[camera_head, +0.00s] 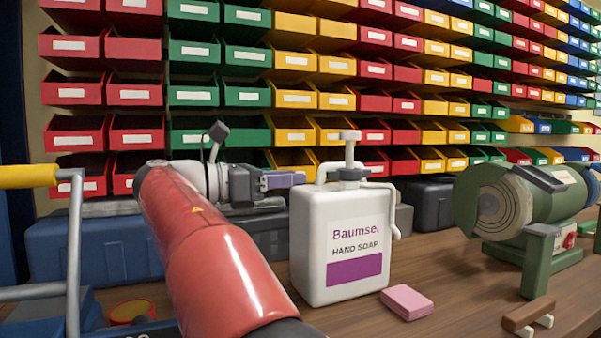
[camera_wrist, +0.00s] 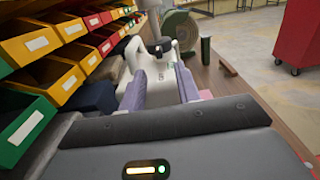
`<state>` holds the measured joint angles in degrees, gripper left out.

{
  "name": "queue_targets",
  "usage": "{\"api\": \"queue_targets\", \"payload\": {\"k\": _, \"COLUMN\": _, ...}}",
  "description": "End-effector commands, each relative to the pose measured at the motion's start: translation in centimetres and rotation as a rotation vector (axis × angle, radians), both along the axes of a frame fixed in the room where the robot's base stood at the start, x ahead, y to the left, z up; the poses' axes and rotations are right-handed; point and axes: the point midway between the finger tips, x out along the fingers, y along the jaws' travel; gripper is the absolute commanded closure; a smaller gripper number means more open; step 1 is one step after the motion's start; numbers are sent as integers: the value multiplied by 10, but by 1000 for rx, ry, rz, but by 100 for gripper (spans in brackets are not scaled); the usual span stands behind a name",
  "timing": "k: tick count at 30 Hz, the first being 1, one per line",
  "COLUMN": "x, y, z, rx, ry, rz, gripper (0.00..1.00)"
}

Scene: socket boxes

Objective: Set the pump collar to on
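A white hand soap bottle (camera_head: 338,240) with a purple label band stands upright on the wooden bench. Its grey pump collar (camera_head: 352,174) sits below the white pump head (camera_head: 350,137), and a white spout hangs down on the right. My gripper (camera_head: 300,179) is just left of the bottle top, about level with the collar, apparently not touching it. In the wrist view my gripper (camera_wrist: 161,70) has its two purple-grey fingers apart and nothing between them. The bottle (camera_wrist: 160,75) shows beyond the fingertips, with the dark collar (camera_wrist: 161,47) ahead. I cannot read the collar's setting.
A pink sponge (camera_head: 407,302) lies right of the bottle. A green bench grinder (camera_head: 525,205) stands further right. Rows of coloured bins (camera_head: 290,95) fill the wall behind. A blue case (camera_head: 95,248) lies at the left.

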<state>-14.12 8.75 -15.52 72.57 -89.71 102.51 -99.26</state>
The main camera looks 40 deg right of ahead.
Motion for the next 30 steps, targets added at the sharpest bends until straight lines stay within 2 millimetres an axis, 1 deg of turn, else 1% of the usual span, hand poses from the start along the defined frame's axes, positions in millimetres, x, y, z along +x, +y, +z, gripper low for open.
{"api": "queue_targets", "payload": {"k": 2, "x": -1, "y": -2, "z": 0, "rx": 1, "ry": -1, "rz": -1, "gripper": 67}}
{"api": "queue_targets", "payload": {"k": 5, "x": -4, "y": -11, "z": 0, "rx": 1, "ry": -1, "rz": -3, "gripper": 67}}
{"api": "queue_targets", "payload": {"k": 12, "x": -13, "y": -49, "z": 0, "rx": 1, "ry": -1, "rz": -3, "gripper": 67}}
{"api": "queue_targets", "payload": {"k": 15, "x": -16, "y": -62, "z": 0, "rx": 1, "ry": -1, "rz": -2, "gripper": 67}}
{"api": "queue_targets", "payload": {"k": 18, "x": -18, "y": -71, "z": 0, "rx": 1, "ry": -1, "rz": -1, "gripper": 67}}
{"api": "queue_targets", "payload": {"k": 22, "x": -19, "y": -76, "z": 0, "rx": 1, "ry": -1, "rz": 0, "gripper": 67}}
{"api": "queue_targets", "payload": {"k": 28, "x": -19, "y": -76, "z": 0, "rx": 1, "ry": -1, "rz": 1, "gripper": 67}}
{"api": "queue_targets", "payload": {"k": 29, "x": -19, "y": -76, "z": 0, "rx": 1, "ry": -1, "rz": 1, "gripper": 69}}
{"api": "queue_targets", "payload": {"k": 30, "x": -19, "y": -76, "z": 0, "rx": 1, "ry": -1, "rz": 1, "gripper": 74}}
